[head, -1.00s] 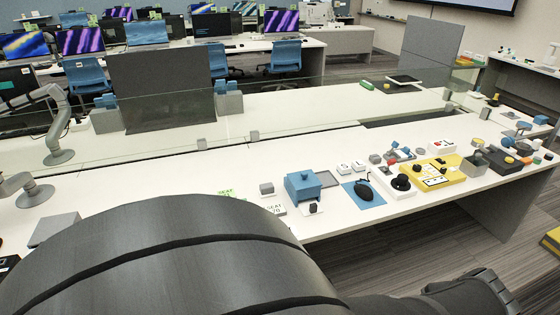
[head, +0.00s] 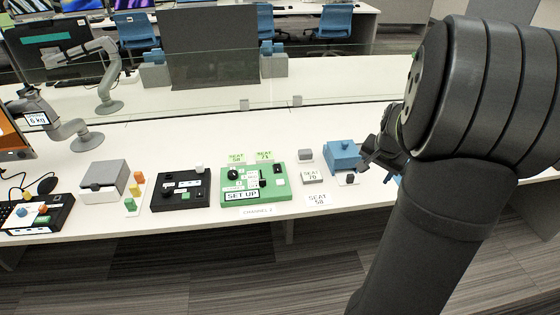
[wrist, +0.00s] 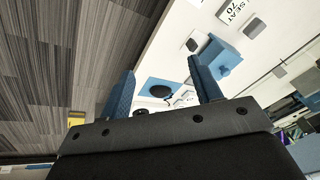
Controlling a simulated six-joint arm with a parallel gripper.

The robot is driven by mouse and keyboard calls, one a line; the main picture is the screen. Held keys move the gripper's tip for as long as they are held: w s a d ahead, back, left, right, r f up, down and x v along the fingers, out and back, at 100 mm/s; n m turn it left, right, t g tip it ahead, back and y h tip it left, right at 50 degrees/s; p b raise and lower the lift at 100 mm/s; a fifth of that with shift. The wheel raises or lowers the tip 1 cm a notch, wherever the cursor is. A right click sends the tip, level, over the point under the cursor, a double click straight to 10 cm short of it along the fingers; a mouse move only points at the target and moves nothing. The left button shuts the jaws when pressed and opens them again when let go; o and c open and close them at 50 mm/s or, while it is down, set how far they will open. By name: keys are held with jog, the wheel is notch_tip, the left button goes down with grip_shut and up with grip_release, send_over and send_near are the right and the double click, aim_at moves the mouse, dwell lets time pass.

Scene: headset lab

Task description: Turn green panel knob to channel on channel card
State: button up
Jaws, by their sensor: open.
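The green panel (head: 229,197) lies on the white table near its front edge in the head view. A round dark knob (head: 233,174) sits at its upper left. Other dark and white controls and a label reading SET UP are on it. The channel card (head: 258,212), apparently reading CHANNEL 2, lies just in front of the panel. My gripper (head: 372,158) is to the right of the panel, beyond the blue box and well apart from the knob. In the wrist view my gripper (wrist: 161,70) is open and empty. The green panel is not visible there.
A black panel (head: 180,190) stands left of the green one. Two seat cards stand behind the panel. Bare table (head: 200,130) lies behind.

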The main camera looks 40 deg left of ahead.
jog(key=s+a+f+n, duration=0.15)
jog(key=a+n, duration=0.35)
jog(key=a, duration=1.6)
jog(key=n+y, duration=0.2)
jog(key=n, duration=0.4)
send_near(232, 172)
jog(key=x, duration=0.8)
jog(key=shift+d+f, duration=0.1)
jog(key=shift+f, duration=0.15)
jog(key=c, duration=1)
